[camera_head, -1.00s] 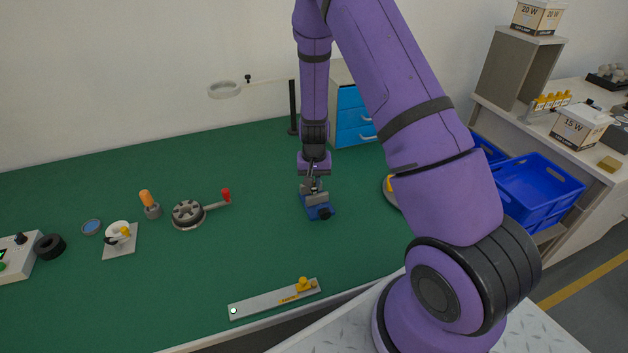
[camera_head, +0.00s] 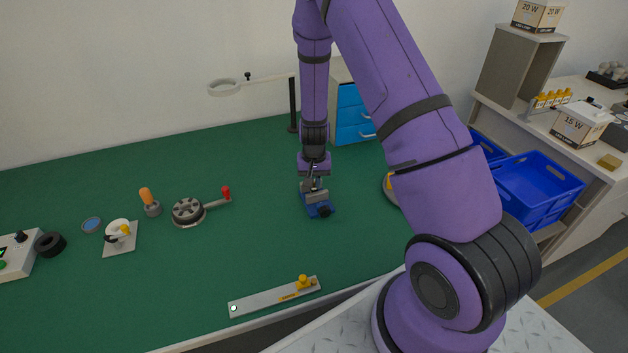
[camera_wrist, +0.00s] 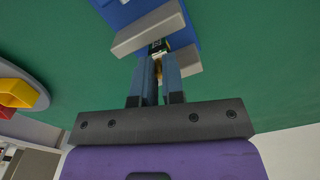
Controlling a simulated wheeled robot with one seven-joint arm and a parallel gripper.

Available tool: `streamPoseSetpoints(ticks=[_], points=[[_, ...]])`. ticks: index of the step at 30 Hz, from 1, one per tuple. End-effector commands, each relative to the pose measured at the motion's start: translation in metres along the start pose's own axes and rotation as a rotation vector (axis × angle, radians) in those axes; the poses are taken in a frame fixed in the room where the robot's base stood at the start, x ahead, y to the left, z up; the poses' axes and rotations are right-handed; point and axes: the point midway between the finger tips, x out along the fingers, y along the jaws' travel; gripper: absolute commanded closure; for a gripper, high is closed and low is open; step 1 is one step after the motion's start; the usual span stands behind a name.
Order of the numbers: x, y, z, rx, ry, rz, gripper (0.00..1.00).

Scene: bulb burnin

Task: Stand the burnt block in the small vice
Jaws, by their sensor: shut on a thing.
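The small blue vice (camera_head: 319,210) stands on the green mat, right of the middle of the bench. In the wrist view its blue body (camera_wrist: 118,12) and two grey jaws (camera_wrist: 150,27) show at the top. My gripper (camera_head: 313,188) is directly above the vice, pointing down. In the wrist view my gripper's fingers (camera_wrist: 158,75) are shut on a small dark block (camera_wrist: 158,46) with a pale mark, mostly hidden by the fingers. The block's end sits between the two vice jaws. I cannot tell whether it touches the vice floor.
A rotary fixture with a red-knobbed handle (camera_head: 188,211) stands left of the vice. A metal strip with a yellow stop (camera_head: 275,298) lies at the front edge. A magnifier on a post (camera_head: 293,105) and blue drawers (camera_head: 354,120) stand behind. The mat around the vice is mostly clear.

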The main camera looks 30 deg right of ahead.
Motion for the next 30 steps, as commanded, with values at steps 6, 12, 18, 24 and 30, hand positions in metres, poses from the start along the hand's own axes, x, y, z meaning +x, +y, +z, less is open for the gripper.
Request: streamPoseSetpoints(ticks=[6, 12, 18, 24, 30], points=[[0.0025, 0.0000, 0.0000, 0.000, 0.000, 0.000, 1.00], [0.0033, -0.0001, 0.0000, 0.000, 0.000, 0.000, 1.00], [0.0031, -0.0001, 0.0000, 0.000, 0.000, 0.000, 0.61], [0.0031, -0.0001, 0.0000, 0.000, 0.000, 0.000, 0.61], [-0.0062, -0.0004, -0.0006, -0.001, 0.002, -0.001, 0.61]])
